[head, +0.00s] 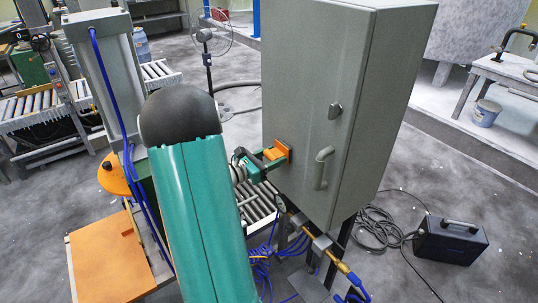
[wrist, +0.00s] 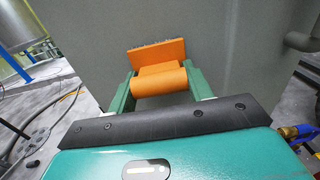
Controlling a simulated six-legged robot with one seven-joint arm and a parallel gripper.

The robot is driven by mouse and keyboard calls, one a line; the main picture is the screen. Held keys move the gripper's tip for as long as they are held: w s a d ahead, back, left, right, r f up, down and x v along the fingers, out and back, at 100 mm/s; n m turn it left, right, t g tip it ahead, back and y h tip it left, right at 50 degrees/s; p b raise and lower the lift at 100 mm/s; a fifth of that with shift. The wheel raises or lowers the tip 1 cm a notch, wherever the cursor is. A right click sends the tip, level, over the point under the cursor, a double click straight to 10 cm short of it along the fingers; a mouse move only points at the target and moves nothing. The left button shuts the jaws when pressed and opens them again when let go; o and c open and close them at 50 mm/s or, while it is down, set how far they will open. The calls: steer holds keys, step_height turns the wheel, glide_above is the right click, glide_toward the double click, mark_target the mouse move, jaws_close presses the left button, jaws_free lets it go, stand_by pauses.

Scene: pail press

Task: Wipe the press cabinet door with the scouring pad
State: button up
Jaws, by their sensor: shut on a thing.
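My gripper (head: 270,157) is at the door's lower left part, left of the handle. It is shut on the orange scouring pad (head: 284,150). In the wrist view the pad (wrist: 158,58) has a flat plate at the front and a rounded grip between my green fingers (wrist: 158,82). The plate's dark far edge is at or very near the door (wrist: 215,50); I cannot tell if it touches.
A black case (head: 450,241) and coiled cables (head: 378,228) lie on the floor right of the cabinet. Blue hoses and a brass fitting (head: 342,268) are below it. A roller conveyor (head: 258,205) is behind my arm. An orange board (head: 110,262) is at lower left.

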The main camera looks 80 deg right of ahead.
steer(key=shift+s+a, duration=0.85)
steer(key=shift+s, duration=0.05)
steer(key=shift+d, duration=0.1)
steer(key=shift+w+d, duration=1.3)
steer(key=shift+w, duration=0.2)
steer(key=v, duration=0.6)
steer(key=shift+a, duration=0.1)
